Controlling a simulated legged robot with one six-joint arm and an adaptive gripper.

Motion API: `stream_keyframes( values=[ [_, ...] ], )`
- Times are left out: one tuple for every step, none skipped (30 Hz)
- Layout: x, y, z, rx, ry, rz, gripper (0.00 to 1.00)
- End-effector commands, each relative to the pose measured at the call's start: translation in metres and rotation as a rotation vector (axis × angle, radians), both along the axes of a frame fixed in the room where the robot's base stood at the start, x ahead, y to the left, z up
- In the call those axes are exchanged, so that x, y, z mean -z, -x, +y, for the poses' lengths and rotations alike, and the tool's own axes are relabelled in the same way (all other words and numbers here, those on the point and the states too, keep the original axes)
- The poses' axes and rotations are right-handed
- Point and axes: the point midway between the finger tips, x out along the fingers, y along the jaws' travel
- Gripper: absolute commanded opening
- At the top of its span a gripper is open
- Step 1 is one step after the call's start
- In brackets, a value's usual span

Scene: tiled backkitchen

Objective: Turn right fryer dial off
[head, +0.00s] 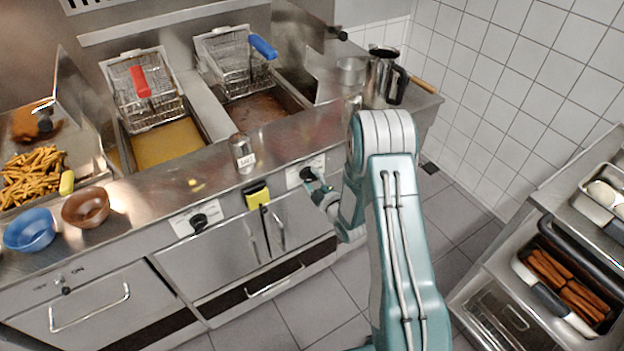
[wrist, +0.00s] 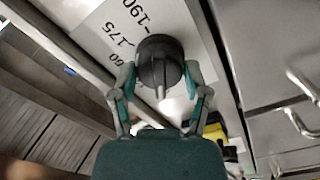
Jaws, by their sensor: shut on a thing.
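The right fryer dial (head: 306,173) is a black knob on a white label on the fryer's front panel. In the wrist view the dial (wrist: 158,62) sits between the two fingers, beside printed numbers including 175 and 190. My gripper (head: 313,183) reaches the panel from the right, and in the wrist view my gripper (wrist: 160,80) is shut on the dial, one finger at each side. The fingers partly cover the dial in the head view. The dial's exact pointer setting is hard to read.
The left fryer dial (head: 199,222) and a yellow-topped tool (head: 257,195) are on the panel to the left. A shaker (head: 242,153) stands on the counter above. Two baskets, red-handled (head: 140,82) and blue-handled (head: 262,47), hang over the oil. Open floor (head: 345,290) lies in front.

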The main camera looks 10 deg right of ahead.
Motion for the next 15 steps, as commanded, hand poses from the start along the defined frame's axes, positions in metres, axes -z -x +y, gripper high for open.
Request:
stream_keyframes(
  values=[
    [0.0003, -0.0005, 0.0025, -0.005, 0.001, 0.001, 0.13],
    [0.0003, -0.0005, 0.0026, -0.005, 0.001, 0.001, 0.69],
    [0.0003, -0.0005, 0.0026, -0.006, 0.001, 0.001, 0.87],
    [0.0003, -0.0004, 0.0025, -0.005, 0.001, 0.001, 0.96],
    [0.0004, -0.0004, 0.0023, -0.005, 0.001, 0.001, 0.96],
    [0.0003, -0.0003, 0.0019, -0.004, 0.000, 0.001, 0.96],
    [0.0004, -0.0002, 0.0016, -0.004, 0.000, 0.001, 0.96],
    [0.0002, 0.0000, 0.0015, -0.004, 0.000, 0.001, 0.96],
    [0.0001, 0.0001, 0.0013, -0.003, 0.001, 0.002, 0.96],
    [0.0000, 0.0002, 0.0012, -0.003, 0.000, 0.001, 0.96],
    [0.0000, 0.0003, 0.0010, -0.003, 0.000, 0.001, 0.96],
    [-0.0001, 0.0004, 0.0009, -0.003, 0.000, 0.001, 0.96],
    [0.0000, 0.0004, 0.0008, -0.002, 0.000, 0.001, 0.96],
    [-0.0001, 0.0005, 0.0007, -0.002, -0.001, 0.002, 0.96],
    [-0.0002, 0.0005, 0.0006, -0.001, -0.001, 0.001, 0.96]
  ],
)
